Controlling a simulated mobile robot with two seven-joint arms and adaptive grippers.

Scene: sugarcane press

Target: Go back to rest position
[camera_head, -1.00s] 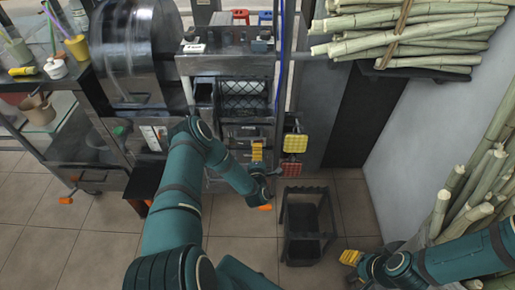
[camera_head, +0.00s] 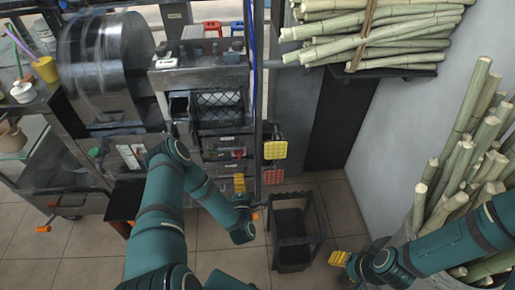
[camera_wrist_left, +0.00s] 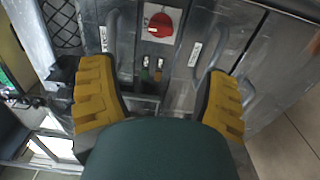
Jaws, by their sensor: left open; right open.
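My left gripper (camera_head: 247,200) hangs low in front of the steel press (camera_head: 222,142), in the head view just left of a black open-topped bin. Its yellow fingers are spread, with nothing between them. In the left wrist view the open left gripper (camera_wrist_left: 160,98) faces a grey panel with a red rotary switch (camera_wrist_left: 161,25) and metal handles. My right gripper (camera_head: 340,259) is low at the bottom right of the head view. Only a yellow finger shows clearly there, and I see nothing held in it.
The black bin (camera_head: 292,240) stands on the floor between my grippers. Tied cane (camera_head: 375,32) lies on a shelf at the top right, and upright cane (camera_head: 470,150) stands at the right. A steel cart (camera_head: 65,190) is at the left. Tiled floor shows in front.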

